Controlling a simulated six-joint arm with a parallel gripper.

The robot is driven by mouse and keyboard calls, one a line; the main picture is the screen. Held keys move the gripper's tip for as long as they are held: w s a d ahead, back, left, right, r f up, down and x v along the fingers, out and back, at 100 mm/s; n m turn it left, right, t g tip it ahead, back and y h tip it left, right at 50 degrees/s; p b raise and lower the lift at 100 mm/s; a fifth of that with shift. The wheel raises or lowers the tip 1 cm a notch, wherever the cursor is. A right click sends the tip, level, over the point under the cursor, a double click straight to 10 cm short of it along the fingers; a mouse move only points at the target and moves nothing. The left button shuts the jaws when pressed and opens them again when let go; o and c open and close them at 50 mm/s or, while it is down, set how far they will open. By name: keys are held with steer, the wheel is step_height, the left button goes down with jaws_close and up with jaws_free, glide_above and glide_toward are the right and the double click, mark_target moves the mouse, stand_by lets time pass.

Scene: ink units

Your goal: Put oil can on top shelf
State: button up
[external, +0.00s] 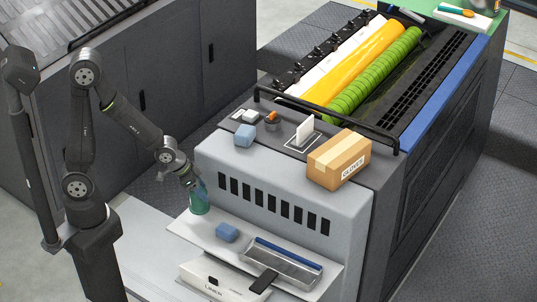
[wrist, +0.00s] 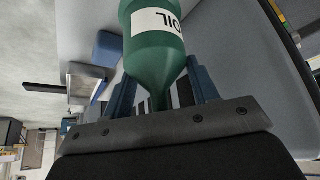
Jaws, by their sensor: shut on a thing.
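The oil can is a green bottle (external: 199,198) with a white label reading OIL, which shows in the wrist view (wrist: 155,50). My gripper (external: 190,180) is shut on its narrow neck, with a blue finger on each side in the wrist view (wrist: 165,92). In the external view the can hangs below my gripper, roughly upright, at the left end of the upper white shelf (external: 195,229) on the machine's front. I cannot tell whether its base touches the shelf.
A white box (external: 215,285) sits below. A cardboard box (external: 338,160) and another blue block (external: 245,135) stand on the machine top.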

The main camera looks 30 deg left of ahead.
steer(key=shift+w+a+f, duration=0.15)
steer(key=shift+w+f, duration=0.25)
steer(key=shift+w, duration=0.15)
steer(key=shift+f, duration=1.9)
steer(key=shift+f, duration=0.1)
steer(key=o, duration=1.6)
steer(key=shift+o, duration=0.2)
steer(key=shift+s+a+r, duration=0.1)
steer(key=shift+r, duration=0.3)
steer(key=v, duration=1.1)
